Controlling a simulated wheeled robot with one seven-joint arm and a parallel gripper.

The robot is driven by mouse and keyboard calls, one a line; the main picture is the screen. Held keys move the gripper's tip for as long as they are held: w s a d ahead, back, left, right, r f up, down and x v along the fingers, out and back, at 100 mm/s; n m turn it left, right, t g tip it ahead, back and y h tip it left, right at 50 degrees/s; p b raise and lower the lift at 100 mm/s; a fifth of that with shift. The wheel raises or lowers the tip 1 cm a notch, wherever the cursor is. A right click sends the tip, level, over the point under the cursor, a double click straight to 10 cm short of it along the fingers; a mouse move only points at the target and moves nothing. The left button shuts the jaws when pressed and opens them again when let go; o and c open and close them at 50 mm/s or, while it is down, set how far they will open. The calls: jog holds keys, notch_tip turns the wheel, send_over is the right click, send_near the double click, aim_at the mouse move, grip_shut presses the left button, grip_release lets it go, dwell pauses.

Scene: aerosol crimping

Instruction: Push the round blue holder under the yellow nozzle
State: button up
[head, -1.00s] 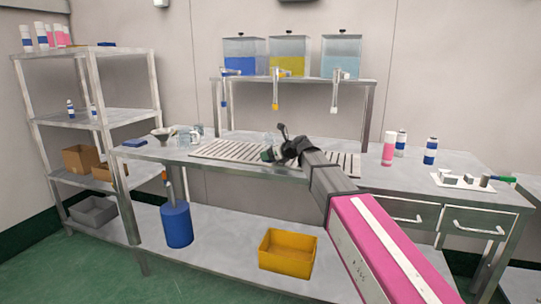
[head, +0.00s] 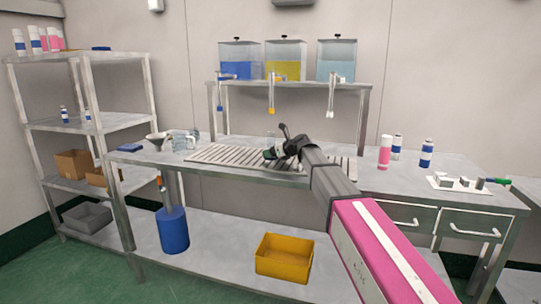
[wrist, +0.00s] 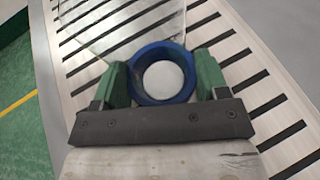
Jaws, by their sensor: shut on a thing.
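The round blue holder (wrist: 163,99) shows in the wrist view as a thick ring around a white disc. My gripper (wrist: 162,76) has a green finger on each side of it and is shut on it, over the slatted grate. In the head view my gripper (head: 268,154) is low over the grate, and the holder is mostly hidden there. A clear, see-through vessel (head: 270,138) shows just behind the gripper. The yellow nozzle (head: 271,109) hangs from the middle tank's tap, above and behind my gripper. I cannot tell exactly how they line up in depth.
The slatted grate (head: 209,154) has free room on both sides of my gripper. A blue nozzle (head: 220,106) and a white nozzle (head: 330,113) flank the yellow one. Glassware and a funnel (head: 158,138) stand at the left; a pink can (head: 385,152) stands at the right.

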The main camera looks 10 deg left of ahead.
jog(key=shift+w, duration=0.15)
jog(key=o, duration=1)
jog(key=shift+d, duration=0.1)
jog(key=v, duration=1)
jog(key=shift+d+r, duration=0.2)
jog(key=shift+d, duration=0.05)
jog(key=shift+s, duration=0.25)
